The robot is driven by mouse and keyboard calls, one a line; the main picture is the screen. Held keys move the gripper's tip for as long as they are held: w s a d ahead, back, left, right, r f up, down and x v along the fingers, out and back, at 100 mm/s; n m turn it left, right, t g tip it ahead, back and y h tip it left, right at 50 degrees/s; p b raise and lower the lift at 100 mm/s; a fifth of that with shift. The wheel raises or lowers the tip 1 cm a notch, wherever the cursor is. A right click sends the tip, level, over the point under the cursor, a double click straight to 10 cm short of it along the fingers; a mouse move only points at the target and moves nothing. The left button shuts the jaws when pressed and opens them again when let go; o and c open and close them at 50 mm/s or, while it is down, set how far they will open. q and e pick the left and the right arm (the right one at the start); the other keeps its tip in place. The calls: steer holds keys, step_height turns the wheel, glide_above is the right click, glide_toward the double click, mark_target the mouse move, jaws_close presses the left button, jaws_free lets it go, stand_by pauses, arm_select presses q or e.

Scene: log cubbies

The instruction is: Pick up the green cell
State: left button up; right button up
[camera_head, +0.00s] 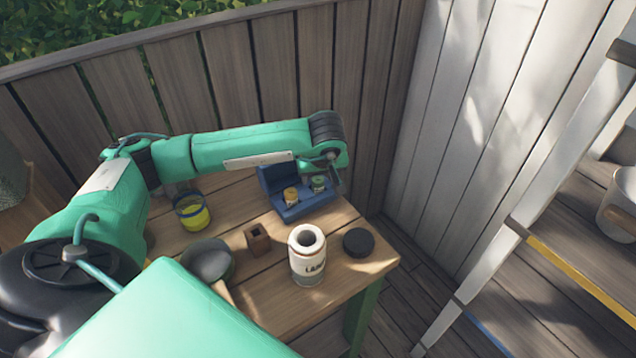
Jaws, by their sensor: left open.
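The green cell (318,183) stands upright in the right part of a blue tray (294,211) on the wooden table. A yellow-orange cell (291,195) stands beside it on the left. My left gripper (326,171) is open and hangs right above the green cell, at the end of the arm that comes in from the left. One finger shows to the right of the cell. Whether the fingers reach around the cell or stay just above it, I cannot tell. My right gripper is not in view.
On the table (334,231) stand a labelled white canister (308,263), a black disc (358,242), a small brown block (257,239), a dark pan (208,260) and a jar with yellow contents (193,214). A wooden fence (290,75) rises close behind the arm.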

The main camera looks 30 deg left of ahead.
arm_select(q)
steer(key=shift+x, duration=1.05)
steer(key=shift+a+f, duration=0.1)
steer(key=shift+f, duration=0.1)
steer(key=shift+c, duration=1.3)
steer(key=c, duration=0.7)
steer(key=shift+c, duration=0.8)
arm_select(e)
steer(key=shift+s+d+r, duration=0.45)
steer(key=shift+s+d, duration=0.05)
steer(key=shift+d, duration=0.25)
arm_select(q)
steer(key=shift+r, duration=0.1)
